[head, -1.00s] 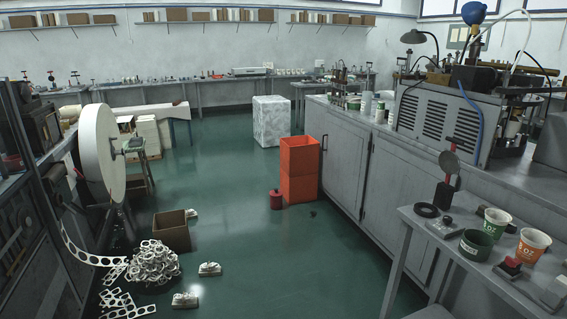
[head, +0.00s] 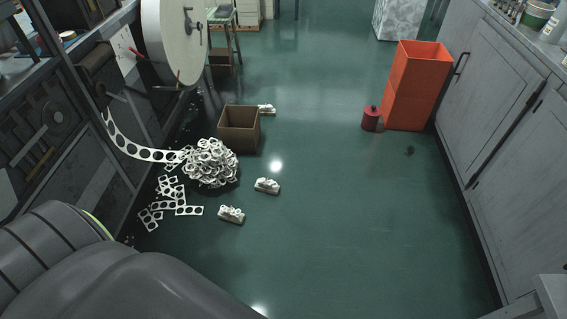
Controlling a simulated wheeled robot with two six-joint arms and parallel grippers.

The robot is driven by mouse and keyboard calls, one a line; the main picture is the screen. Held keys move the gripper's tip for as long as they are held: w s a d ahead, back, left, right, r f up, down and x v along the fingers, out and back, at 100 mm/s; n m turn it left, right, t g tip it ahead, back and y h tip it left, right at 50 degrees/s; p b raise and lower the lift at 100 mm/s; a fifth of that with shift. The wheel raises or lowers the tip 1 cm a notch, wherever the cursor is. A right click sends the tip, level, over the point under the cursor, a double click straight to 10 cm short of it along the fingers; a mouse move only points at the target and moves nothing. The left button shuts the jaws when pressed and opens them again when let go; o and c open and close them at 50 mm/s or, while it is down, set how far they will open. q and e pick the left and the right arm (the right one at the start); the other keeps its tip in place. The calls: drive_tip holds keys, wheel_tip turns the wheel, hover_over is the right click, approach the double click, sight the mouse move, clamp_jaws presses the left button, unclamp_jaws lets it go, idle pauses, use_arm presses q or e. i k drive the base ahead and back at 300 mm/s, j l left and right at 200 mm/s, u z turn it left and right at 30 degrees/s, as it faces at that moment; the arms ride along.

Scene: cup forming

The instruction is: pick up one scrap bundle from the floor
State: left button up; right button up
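Three small pale scrap bundles lie apart on the green floor. The nearest scrap bundle (head: 231,214) is left of centre. A second scrap bundle (head: 267,186) lies a little farther and to the right. A dark grey part of my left arm fills the lower left corner. Neither gripper shows.
An open brown box (head: 239,129) stands behind the pile. A tall orange bin (head: 416,85) and a small red can (head: 371,118) stand at the right, before grey cabinets (head: 515,130). A dark machine (head: 60,120) lines the left. The middle floor is clear.

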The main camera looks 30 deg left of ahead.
sight(261, 185)
drive_tip(key=i+u, duration=0.1)
drive_tip(key=i, duration=0.5)
drive_tip(key=i+l+u, duration=0.1)
drive_tip(key=i, duration=0.55)
drive_tip(key=i+l+u, duration=0.1)
drive_tip(key=i, duration=0.5)
drive_tip(key=i+l+u, duration=0.15)
drive_tip(key=i+u, duration=0.3)
drive_tip(key=i+l+u, duration=0.2)
drive_tip(key=u, duration=0.3)
drive_tip(key=i+l+u, duration=0.25)
drive_tip(key=l+u, duration=0.2)
drive_tip(key=i+l+u, duration=0.2)
drive_tip(key=l+u, duration=0.25)
drive_tip(key=j, duration=0.1)
